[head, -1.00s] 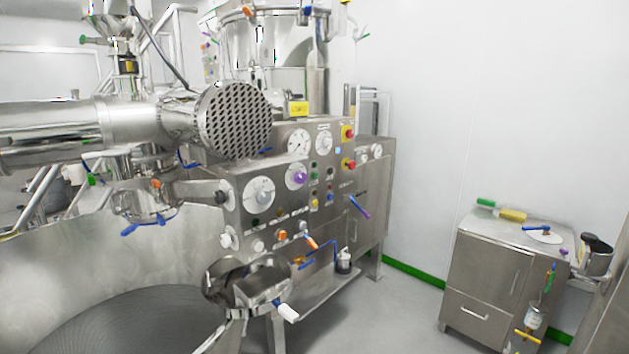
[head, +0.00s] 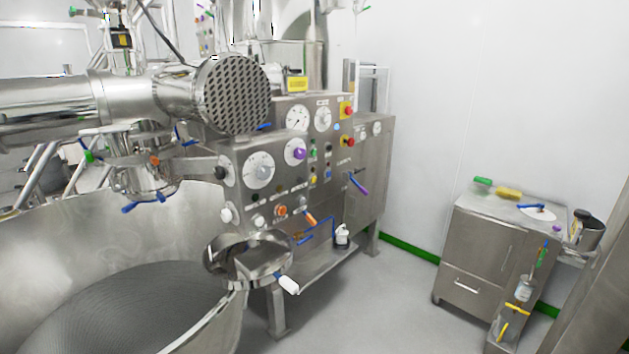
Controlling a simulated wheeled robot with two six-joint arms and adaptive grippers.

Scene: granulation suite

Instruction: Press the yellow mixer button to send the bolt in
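A steel machine with a control panel (head: 270,190) stands in the middle of the head view. A small yellow button (head: 313,180) sits on the panel front, low in a column of small coloured buttons and lamps. No label on it is readable, so I cannot tell whether it is the mixer button. I cannot make out a bolt. Neither of my grippers is in view.
A large steel bowl (head: 150,215) fills the lower left, and a thick pipe with a perforated end (head: 233,95) reaches across above it. Red stop buttons (head: 348,110) are on the panel's right. A steel cabinet (head: 480,255) stands at right. Grey floor lies between.

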